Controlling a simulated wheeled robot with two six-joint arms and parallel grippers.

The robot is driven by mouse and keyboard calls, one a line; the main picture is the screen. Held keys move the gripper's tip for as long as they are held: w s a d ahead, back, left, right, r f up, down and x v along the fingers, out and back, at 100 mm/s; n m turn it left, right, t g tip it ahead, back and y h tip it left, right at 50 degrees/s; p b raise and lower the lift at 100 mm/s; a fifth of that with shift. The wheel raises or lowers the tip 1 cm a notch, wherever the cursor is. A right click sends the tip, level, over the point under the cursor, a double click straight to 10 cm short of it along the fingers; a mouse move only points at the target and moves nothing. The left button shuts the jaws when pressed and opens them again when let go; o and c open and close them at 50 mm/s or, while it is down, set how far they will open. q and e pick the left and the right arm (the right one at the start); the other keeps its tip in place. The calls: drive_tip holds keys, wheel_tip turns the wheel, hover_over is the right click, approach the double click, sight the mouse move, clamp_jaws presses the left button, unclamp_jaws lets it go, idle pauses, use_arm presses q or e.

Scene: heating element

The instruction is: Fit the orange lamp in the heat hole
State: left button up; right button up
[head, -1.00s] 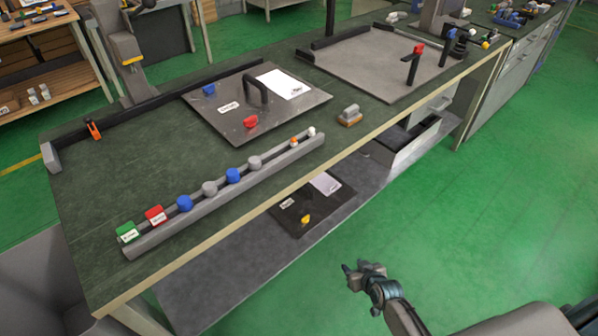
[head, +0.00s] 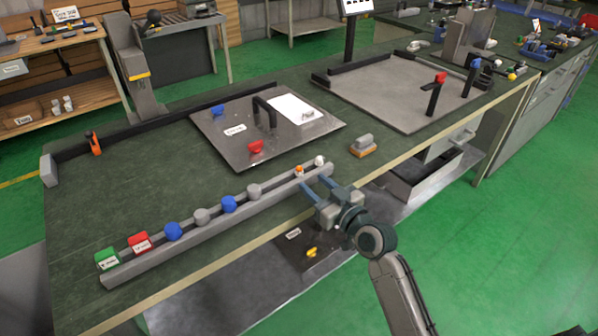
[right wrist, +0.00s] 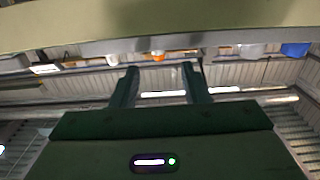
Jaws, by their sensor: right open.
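The orange lamp (head: 299,171) is a small piece standing near the right end of a long grey rail on the table, next to a white piece (head: 319,160). It also shows in the right wrist view (right wrist: 158,57), between and beyond my fingertips. My right gripper (head: 314,182) is open and empty, at the table's front edge, just short of the rail's right end. It also shows in the right wrist view (right wrist: 160,72). I cannot make out the heat hole. My left gripper is out of view.
The rail (head: 215,230) also holds blue, grey, red and green pieces. Behind it lies a metal plate (head: 225,150) with a black handle (head: 263,112) and red and blue parts. A grey-orange block (head: 363,147) sits to the right.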

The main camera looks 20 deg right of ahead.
sight(301, 170)
drive_tip(key=shift+p+x, duration=0.85)
drive_tip(key=shift+x, duration=1.8)
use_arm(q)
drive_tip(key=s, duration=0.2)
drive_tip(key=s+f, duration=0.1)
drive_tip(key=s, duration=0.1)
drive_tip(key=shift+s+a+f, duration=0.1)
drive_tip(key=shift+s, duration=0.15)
use_arm(e)
drive_tip(key=shift+d+r, duration=0.1)
drive_tip(key=shift+r, duration=0.1)
clamp_jaws()
